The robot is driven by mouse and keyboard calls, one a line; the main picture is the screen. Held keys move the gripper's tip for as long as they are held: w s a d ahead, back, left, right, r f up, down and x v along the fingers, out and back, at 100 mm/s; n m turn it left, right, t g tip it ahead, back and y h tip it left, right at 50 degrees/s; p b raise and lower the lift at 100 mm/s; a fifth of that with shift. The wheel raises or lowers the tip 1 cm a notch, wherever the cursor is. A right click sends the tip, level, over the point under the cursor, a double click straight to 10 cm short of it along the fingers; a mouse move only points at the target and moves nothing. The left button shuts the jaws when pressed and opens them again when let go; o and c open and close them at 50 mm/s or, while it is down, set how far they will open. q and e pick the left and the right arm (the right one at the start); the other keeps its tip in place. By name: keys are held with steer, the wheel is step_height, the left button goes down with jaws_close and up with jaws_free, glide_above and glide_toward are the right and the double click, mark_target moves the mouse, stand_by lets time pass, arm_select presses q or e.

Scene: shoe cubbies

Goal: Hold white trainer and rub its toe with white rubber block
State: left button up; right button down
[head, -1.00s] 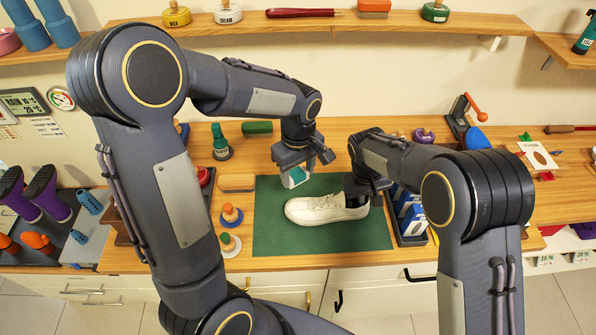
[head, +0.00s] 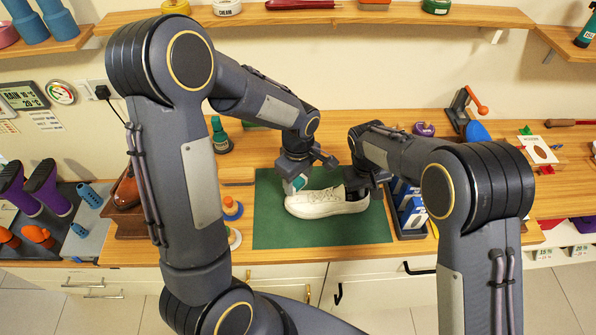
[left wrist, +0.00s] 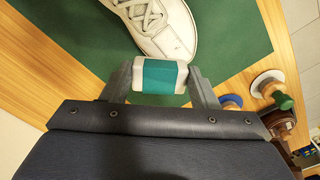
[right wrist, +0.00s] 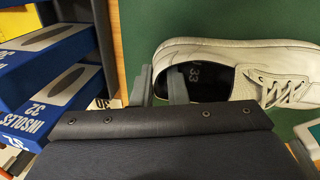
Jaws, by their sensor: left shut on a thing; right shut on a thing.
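The white trainer (head: 325,204) lies on a green mat (head: 290,236), toe to the left in the head view. My right gripper (head: 366,186) is shut on the trainer's heel end; in the right wrist view (right wrist: 164,88) one finger is inside the collar and one outside. My left gripper (head: 294,180) is shut on the white rubber block (left wrist: 160,75), which has a green sleeve. The block (head: 296,185) is at the toe end of the trainer. In the left wrist view the toe (left wrist: 172,42) is just beyond the block; contact cannot be told for certain.
Blue insole boxes (head: 412,208) stand in a dark tray right of the mat. A green bottle (head: 219,135) stands at the back left. The mat's front part is clear.

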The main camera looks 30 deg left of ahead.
mark_target(298, 182)
arm_select(q)
steer(key=shift+s+d+f, duration=0.1)
steer(key=shift+s+f, duration=0.05)
steer(key=shift+f, duration=0.7)
steer(key=shift+c, duration=0.4)
steer(key=shift+s+d+r, duration=0.1)
steer(key=shift+s+d, duration=0.4)
steer(key=shift+s, duration=0.25)
steer(key=shift+s+d+r, duration=0.1)
steer(key=shift+s+d, duration=0.35)
steer(key=shift+s, duration=0.3)
steer(key=shift+c, duration=0.4)
steer(key=shift+s+d+f, duration=0.15)
steer(key=shift+s+d, duration=0.25)
steer(key=shift+s, duration=0.3)
steer(key=shift+w+a+r, duration=0.1)
steer(key=shift+w+a, duration=0.2)
steer(key=shift+w, duration=0.2)
steer(key=shift+w+a+r, duration=0.1)
steer(key=shift+w+a, duration=0.15)
steer(key=shift+w, duration=0.2)
steer(key=shift+w+a+f, duration=0.2)
steer(key=shift+w+a, duration=0.4)
steer(key=shift+w, duration=0.3)
steer(key=shift+w+a+f, duration=0.2)
steer(key=shift+w, duration=0.1)
steer(key=shift+w+a+r, duration=0.15)
steer(key=shift+w, duration=0.1)
steer(key=shift+r, duration=3.95)
